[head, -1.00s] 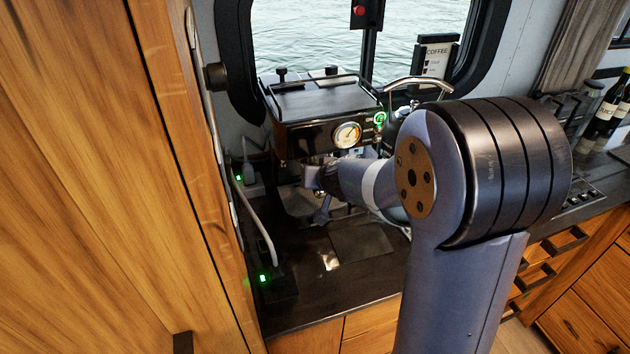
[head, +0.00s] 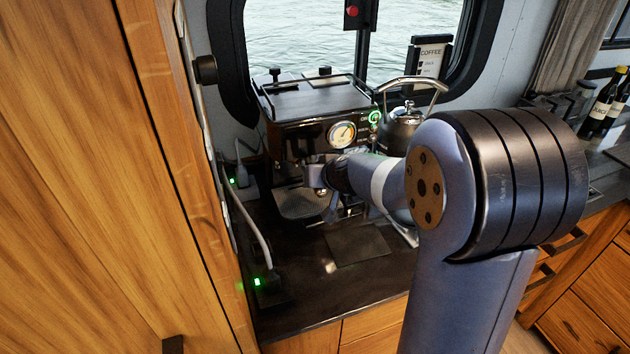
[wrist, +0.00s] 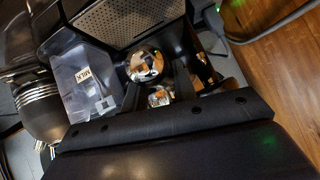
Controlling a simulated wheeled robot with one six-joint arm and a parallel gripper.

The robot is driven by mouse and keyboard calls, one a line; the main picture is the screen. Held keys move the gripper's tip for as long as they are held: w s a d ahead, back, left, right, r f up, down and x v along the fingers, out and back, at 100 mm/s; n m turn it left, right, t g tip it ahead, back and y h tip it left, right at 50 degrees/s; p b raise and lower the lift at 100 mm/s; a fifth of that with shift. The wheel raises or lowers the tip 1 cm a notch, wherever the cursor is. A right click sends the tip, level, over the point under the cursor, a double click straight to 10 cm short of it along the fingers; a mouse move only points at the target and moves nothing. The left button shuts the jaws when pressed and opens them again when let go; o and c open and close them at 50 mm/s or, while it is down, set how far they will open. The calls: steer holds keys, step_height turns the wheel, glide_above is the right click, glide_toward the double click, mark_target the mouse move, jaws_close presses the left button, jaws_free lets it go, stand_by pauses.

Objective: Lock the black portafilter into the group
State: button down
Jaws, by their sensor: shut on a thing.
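The coffee machine (head: 318,128) stands under the window, its gauge facing me. My gripper (head: 322,178) is at its front, low under the body and above the right side of the drip tray (head: 300,203). In the wrist view my gripper's dark fingers (wrist: 160,92) are shut on the portafilter (wrist: 143,65), whose rounded shiny metal part shows there. The handle is mostly hidden between the fingers. In the head view the portafilter is too small and covered to make out, and the group is hidden, so I cannot tell whether they touch.
A kettle (head: 404,125) stands close right of the machine, behind my arm. A clear container labelled MILK (wrist: 85,78) is beside my gripper in the wrist view. A dark mat (head: 357,244) lies in front on the counter. A wooden panel (head: 100,180) closes off the left.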

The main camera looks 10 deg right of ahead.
steer(key=shift+d, duration=0.2)
steer(key=c, duration=1.1)
jaws_free()
steer(key=shift+o, duration=0.2)
steer(key=v, duration=1)
steer(key=shift+s+d+r+b, duration=0.15)
steer(key=shift+s+r+b, duration=0.15)
steer(key=shift+b, duration=0.15)
steer(key=shift+w+f, duration=0.1)
steer(key=shift+f, duration=0.05)
steer(key=x, duration=1)
steer(key=shift+w+f+p, duration=0.15)
steer(key=shift+p, duration=0.15)
steer(key=shift+a+p, duration=0.35)
